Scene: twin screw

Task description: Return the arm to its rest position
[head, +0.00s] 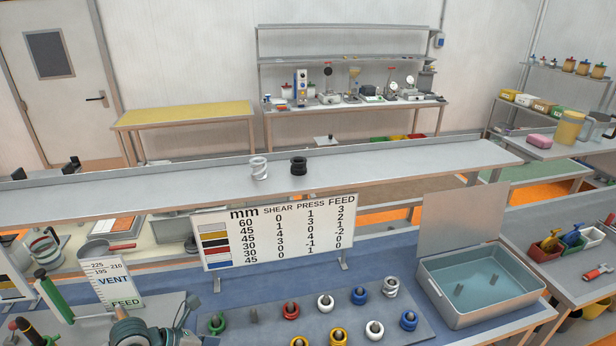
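A grey jointed mechanism, which appears to be my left gripper (183,318), shows at the bottom edge left of centre. It is partly cut off, and I cannot tell if its fingers are open or shut. It is just left of the grey peg board (265,318), close to the green ring (217,323). No thing is clearly seen held in it. My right gripper is not in view.
The peg board carries several coloured rings. A sign board (272,232) stands behind it, and an open grey case (480,285) to its right. A white coil (259,168) and a black coil (298,166) stand on the long shelf. A VENT/FEED gauge (112,283) is at left.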

